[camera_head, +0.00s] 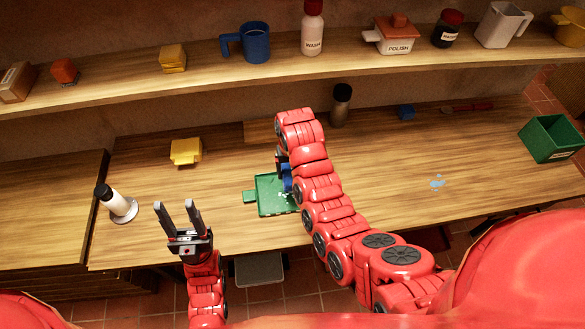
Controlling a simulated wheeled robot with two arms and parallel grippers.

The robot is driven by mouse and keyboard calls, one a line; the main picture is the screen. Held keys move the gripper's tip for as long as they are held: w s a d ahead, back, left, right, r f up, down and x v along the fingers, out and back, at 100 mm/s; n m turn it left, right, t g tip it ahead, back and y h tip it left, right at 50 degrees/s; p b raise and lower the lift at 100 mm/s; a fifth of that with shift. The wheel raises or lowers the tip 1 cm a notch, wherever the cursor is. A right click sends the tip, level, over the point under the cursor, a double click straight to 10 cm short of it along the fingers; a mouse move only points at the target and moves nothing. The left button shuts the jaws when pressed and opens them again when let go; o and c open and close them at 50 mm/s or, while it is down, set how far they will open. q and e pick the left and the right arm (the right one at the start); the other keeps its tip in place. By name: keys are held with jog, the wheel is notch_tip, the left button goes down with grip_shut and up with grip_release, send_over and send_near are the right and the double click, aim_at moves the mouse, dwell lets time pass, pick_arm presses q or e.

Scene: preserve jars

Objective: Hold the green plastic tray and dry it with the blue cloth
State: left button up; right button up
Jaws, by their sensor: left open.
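The green plastic tray (268,204) lies on the counter at the middle, its handle tab to the left. Pale wet-looking spots show on it near my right arm, which covers its right side. A bit of blue (287,184), which looks like the blue cloth, shows at the tray beside that arm. My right gripper (282,166) is mostly hidden behind its own arm above the blue; its fingers cannot be made out. My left gripper (180,212) is open and empty, left of the tray near the counter's front edge, apart from it.
A small blue item (406,112), a puddle (437,183) and a green bin (551,138) are at right. The shelf above holds several containers.

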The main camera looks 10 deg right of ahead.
jog(key=shift+s, duration=0.15)
jog(key=shift+f+b, duration=0.25)
jog(key=shift+b, duration=0.15)
jog(key=shift+f+b, duration=2.3)
jog(key=shift+f, duration=1.5)
